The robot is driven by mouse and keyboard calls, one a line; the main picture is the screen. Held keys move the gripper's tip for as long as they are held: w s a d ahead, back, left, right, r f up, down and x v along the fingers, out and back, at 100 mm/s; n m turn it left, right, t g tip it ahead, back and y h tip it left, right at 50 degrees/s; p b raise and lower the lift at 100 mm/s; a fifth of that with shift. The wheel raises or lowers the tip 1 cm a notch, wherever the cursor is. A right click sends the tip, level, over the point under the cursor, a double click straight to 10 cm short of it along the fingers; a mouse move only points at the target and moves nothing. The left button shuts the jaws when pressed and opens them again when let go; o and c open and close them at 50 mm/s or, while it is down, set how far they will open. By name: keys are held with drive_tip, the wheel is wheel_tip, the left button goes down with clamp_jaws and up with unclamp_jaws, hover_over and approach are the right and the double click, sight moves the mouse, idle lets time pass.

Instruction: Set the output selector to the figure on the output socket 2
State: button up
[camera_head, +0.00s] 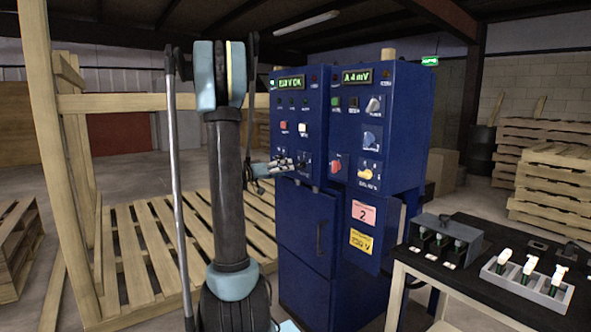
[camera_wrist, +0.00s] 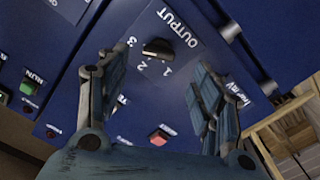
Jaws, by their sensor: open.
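The output selector (camera_wrist: 158,48) is a black knob on a grey plate lettered OUTPUT in the wrist view, with figures 3, 2 and 1 around it. I cannot tell which figure it points at. My gripper (camera_wrist: 158,62) is open, its blue fingers on either side of the view with the knob between and beyond them. I see no contact with the knob. In the head view, my gripper is small and partly hidden by my arm, beside the left blue cabinet front. A pink label (camera_head: 364,212) with a 2 is low on the right cabinet, above a yellow label (camera_head: 361,241) with blurred writing.
The blue cabinet (camera_head: 305,230) carries several buttons, knobs and lit displays. A red button (camera_wrist: 158,137) lies low between my fingers in the wrist view. A black-topped table (camera_head: 470,285) with a grey tray stands at right. Wooden pallets (camera_head: 140,260) lie behind my arm.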

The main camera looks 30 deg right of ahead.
sight(298, 166)
drive_tip(key=d, duration=0.7)
drive_tip(key=shift+w+d, duration=0.2)
drive_tip(key=shift+w, duration=0.1)
drive_tip(key=shift+c, duration=0.6)
drive_tip(key=c, duration=0.9)
